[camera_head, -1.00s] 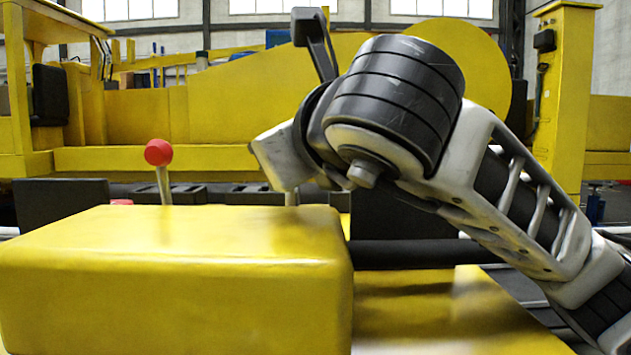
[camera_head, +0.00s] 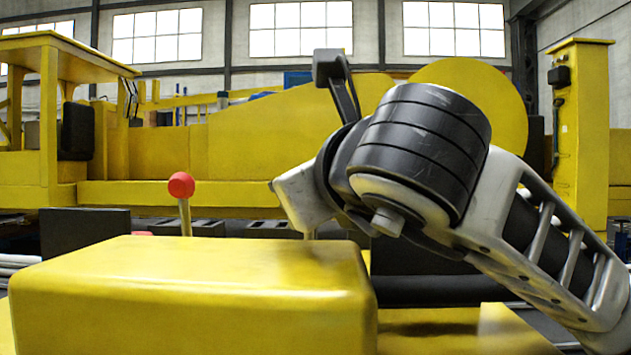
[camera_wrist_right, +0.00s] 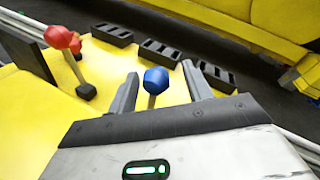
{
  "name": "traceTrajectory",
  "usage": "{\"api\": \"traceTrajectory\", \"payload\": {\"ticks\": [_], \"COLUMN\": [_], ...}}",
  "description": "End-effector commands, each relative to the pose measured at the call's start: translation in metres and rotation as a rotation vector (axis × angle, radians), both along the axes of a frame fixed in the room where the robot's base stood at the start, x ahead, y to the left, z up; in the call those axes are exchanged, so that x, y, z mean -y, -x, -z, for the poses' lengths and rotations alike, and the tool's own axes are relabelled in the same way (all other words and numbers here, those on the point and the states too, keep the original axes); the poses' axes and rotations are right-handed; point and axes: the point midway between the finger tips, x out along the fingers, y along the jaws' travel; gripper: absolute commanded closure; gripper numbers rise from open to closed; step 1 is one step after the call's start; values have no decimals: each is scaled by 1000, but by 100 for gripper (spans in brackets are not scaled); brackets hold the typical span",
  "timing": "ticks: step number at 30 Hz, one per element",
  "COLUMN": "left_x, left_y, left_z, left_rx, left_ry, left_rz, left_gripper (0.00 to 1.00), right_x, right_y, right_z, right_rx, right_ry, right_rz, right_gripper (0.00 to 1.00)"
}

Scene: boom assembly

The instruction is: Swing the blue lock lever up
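The blue lock lever shows in the right wrist view as a round blue knob (camera_wrist_right: 156,79) on a short pale stem. My right gripper (camera_wrist_right: 160,73) is open, with one finger on each side of the knob. I see gaps between the fingers and the knob, and no clear contact. In the head view my right arm comes in from the right, and its wrist end hides the blue knob. My left gripper is in neither current view.
A red-knobbed lever (camera_head: 181,186) stands left of my arm; a second red knob (camera_head: 143,233) shows low behind the yellow box (camera_head: 195,290). Black slotted blocks (camera_wrist_right: 160,52) lie beyond the blue knob. Yellow machinery (camera_head: 280,140) fills the background.

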Motion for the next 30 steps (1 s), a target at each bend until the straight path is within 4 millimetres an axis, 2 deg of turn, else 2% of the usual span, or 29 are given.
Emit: {"api": "traceTrajectory", "payload": {"ticks": [4, 8, 21, 24, 30], "left_x": [0, 0, 0, 0, 1], "left_y": [0, 0, 0, 0, 0], "left_z": [0, 1, 0, 1, -1], "left_rx": [0, 0, 4, 5, 10], "left_ry": [0, 0, 2, 4, 6], "left_rz": [0, 0, 0, -1, 0], "left_gripper": [50, 50, 50, 50, 50], "right_x": [1, 5, 30, 33, 36], "right_y": [6, 25, 124, 138, 152], "right_z": [-1, -4, -18, -19, -19], "right_rx": [1, 5, 12, 10, 3], "right_ry": [0, 1, 3, 1, 0], "right_rz": [0, -2, 1, 1, 1], "right_gripper": [50, 50, 50, 50, 50]}}
